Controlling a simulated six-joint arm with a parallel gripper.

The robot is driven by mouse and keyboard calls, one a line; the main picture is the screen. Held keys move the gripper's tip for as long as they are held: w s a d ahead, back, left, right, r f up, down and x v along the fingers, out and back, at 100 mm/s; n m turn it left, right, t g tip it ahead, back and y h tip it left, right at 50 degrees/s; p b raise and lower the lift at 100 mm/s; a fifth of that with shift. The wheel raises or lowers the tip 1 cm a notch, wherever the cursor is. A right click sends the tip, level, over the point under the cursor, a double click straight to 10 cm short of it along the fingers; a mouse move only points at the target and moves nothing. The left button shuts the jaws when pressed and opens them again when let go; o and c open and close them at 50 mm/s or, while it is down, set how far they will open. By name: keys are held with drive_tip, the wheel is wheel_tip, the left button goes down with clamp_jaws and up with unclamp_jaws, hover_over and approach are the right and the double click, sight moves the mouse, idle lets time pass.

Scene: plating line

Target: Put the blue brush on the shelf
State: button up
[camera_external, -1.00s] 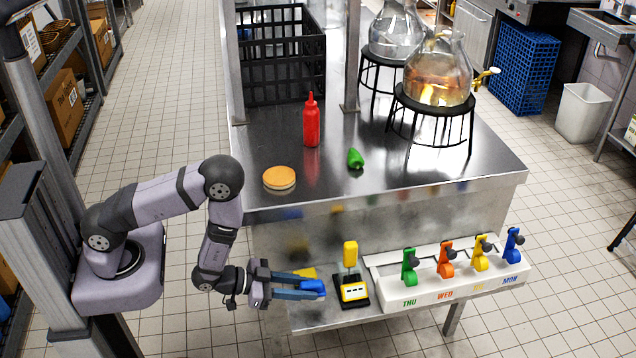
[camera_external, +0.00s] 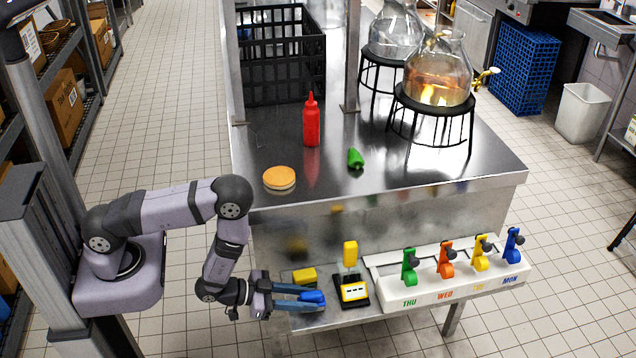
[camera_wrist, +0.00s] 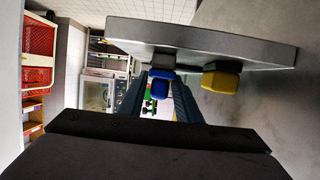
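The blue brush (camera_external: 313,297) is between the fingertips of my gripper (camera_external: 298,298), which is shut on it. In the wrist view the brush (camera_wrist: 161,87) shows between the two fingers of my gripper (camera_wrist: 160,95). The low metal shelf (camera_external: 330,319) runs along the front of the steel counter. The brush is over or at the shelf's left front part; I cannot tell whether it touches the surface. In the wrist view the shelf (camera_wrist: 240,47) appears edge-on beside the brush. The fingers hide part of the brush.
A yellow-and-black device (camera_external: 353,291) stands close to the right. Further right is a white rack (camera_external: 400,297) with several coloured clips. The counter above holds a bun (camera_external: 279,178), red bottle (camera_external: 311,125) and green pepper (camera_external: 355,158).

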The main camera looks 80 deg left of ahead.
sight(300, 298)
drive_tip(key=shift+o, duration=1.2)
drive_tip(key=shift+r, duration=0.1)
drive_tip(key=shift+r, duration=0.2)
drive_tip(key=shift+s, duration=0.35)
drive_tip(key=v, duration=0.3)
drive_tip(key=shift+s, duration=0.45)
wheel_tip(300, 298, up, 7)
drive_tip(key=p, duration=0.5)
drive_tip(key=shift+r+p, duration=0.25)
drive_tip(key=shift+p, duration=0.1)
drive_tip(key=shift+s, duration=0.1)
